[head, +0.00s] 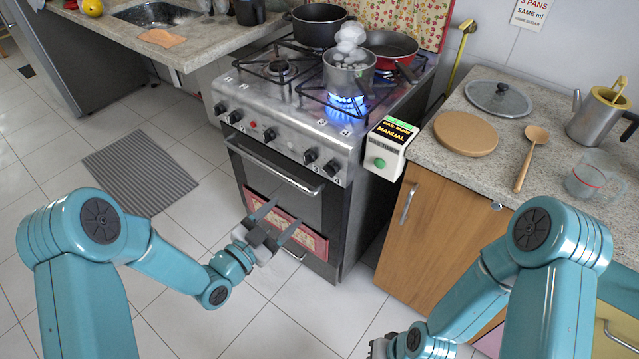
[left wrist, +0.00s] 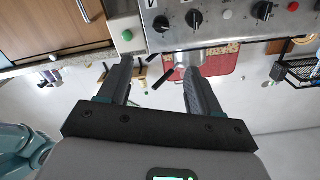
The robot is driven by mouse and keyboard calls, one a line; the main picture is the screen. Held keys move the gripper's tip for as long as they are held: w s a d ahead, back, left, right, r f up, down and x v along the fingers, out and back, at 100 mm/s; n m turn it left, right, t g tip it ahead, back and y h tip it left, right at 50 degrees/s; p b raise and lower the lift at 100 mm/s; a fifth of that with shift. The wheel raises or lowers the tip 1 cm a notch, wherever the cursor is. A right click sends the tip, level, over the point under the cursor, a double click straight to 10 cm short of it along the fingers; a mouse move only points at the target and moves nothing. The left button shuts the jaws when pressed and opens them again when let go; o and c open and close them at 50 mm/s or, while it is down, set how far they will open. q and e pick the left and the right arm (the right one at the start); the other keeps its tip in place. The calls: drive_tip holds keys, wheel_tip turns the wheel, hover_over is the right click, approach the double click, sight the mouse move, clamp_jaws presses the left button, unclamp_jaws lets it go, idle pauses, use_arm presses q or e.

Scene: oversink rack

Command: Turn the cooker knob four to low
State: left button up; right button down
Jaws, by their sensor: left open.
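The cooker (head: 265,150) has a steel front panel with a row of black knobs. The rightmost knob (head: 332,168) is by the panel's right end, with another knob (head: 310,155) just left of it; the small number labels are hard to read. In the left wrist view, turned over, the end knob (left wrist: 161,23) is ahead of the fingers. A blue flame (head: 348,104) burns under the front right pot (head: 349,76), which has white froth above it. My left gripper (head: 286,212) is open and empty, below the panel before the oven door. My right gripper (head: 380,347) is partly cut off at the bottom.
A timer box (head: 388,147) with a green button stands right of the panel. The oven handle (head: 275,168) sticks out below the knobs, with a red patterned towel (head: 300,232) lower down. A black pot and red pan occupy the rear burners. The counter is at right.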

use_arm(q)
approach(327, 174)
drive_tip(key=x, duration=0.8)
drive_tip(key=shift+w+d+p, duration=0.15)
drive_tip(key=shift+w+p, duration=0.05)
drive_tip(key=shift+p, duration=0.15)
drive_tip(key=c, duration=1)
